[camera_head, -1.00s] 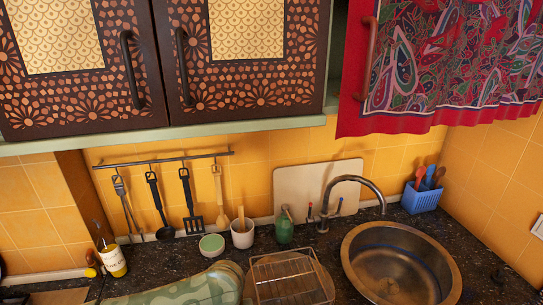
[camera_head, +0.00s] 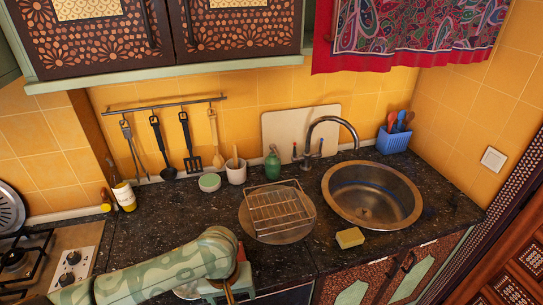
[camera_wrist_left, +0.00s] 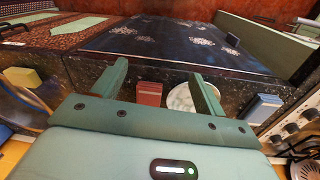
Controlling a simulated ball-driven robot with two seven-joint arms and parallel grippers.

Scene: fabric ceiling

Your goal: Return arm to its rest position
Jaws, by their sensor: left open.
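My left arm (camera_head: 160,272), in a green patterned cover, reaches in from the bottom left of the head view and bends down in front of the counter. The gripper end is at the bottom edge there, and its fingers are not clear. In the left wrist view my left gripper (camera_wrist_left: 159,70) has its two green fingers spread wide, with nothing held between them. Beyond the fingers a reddish-brown block (camera_wrist_left: 149,94) and a pale round plate (camera_wrist_left: 183,100) show. My right arm and gripper are not in view.
The dark counter (camera_head: 165,210) holds a wire rack (camera_head: 280,207), a round sink (camera_head: 370,193) and a yellow sponge (camera_head: 349,238) near its front edge. A stove (camera_head: 50,260) stands at left. A bottle (camera_head: 123,194) is near the back wall. Cabinets hang above.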

